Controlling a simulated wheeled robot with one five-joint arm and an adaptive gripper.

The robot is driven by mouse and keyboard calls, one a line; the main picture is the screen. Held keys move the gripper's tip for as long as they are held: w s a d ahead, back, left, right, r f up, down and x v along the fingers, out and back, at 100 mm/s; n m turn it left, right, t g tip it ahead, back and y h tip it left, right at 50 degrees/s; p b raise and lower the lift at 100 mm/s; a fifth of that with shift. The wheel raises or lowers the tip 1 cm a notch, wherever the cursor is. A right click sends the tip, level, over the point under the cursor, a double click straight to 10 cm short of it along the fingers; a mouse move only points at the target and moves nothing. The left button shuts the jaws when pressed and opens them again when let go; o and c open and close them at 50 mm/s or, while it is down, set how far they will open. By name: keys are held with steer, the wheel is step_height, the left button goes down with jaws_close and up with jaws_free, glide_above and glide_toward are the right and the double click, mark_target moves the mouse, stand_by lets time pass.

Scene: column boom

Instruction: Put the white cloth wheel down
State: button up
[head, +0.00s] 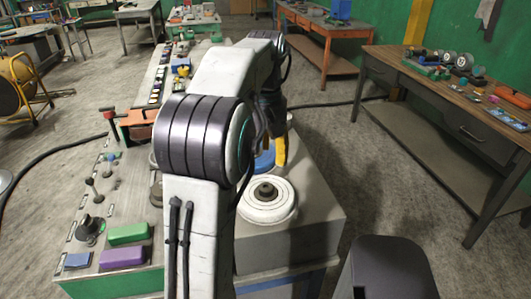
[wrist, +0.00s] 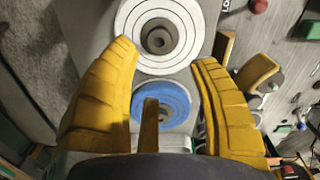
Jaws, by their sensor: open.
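The white cloth wheel (head: 267,208) lies flat on the grey top of a boxy stand, with a dark hub or post at its centre. It also shows in the wrist view (wrist: 190,40), beyond my fingertips. My gripper (wrist: 165,55) is open, with nothing held between its yellow fingers. In the head view one yellow finger (head: 280,152) shows behind the white wheel, near a blue disc (head: 264,161). The blue disc (wrist: 176,104) lies between and below my fingers in the wrist view. My arm hides much of the gripper in the head view.
A control bench (head: 75,258) with knobs and purple and green blocks lies left of my arm. A wooden workbench (head: 440,88) with small parts stands at right, an orange table (head: 325,35) behind. Open floor (head: 370,200) lies between the stand and the wooden workbench.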

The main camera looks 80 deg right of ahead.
steer(key=shift+r, duration=0.65)
steer(key=w+a+n+t+h, duration=0.1)
steer(key=w+a+n, duration=0.2)
steer(key=w+a, duration=0.65)
steer(key=w+a+n, duration=0.2)
steer(key=w+a, duration=0.5)
steer(key=w, duration=0.5)
steer(key=a+f+n+t, duration=0.1)
steer(key=a+f, duration=0.3)
steer(key=a, duration=0.7)
steer(key=a+f+n+t+y, duration=0.1)
steer(key=a+f+n, duration=0.3)
steer(key=a, duration=0.8)
steer(key=shift+s+a+f+n+t, duration=0.15)
steer(key=shift+s+f+n+t, duration=0.2)
steer(key=shift+t, duration=0.25)
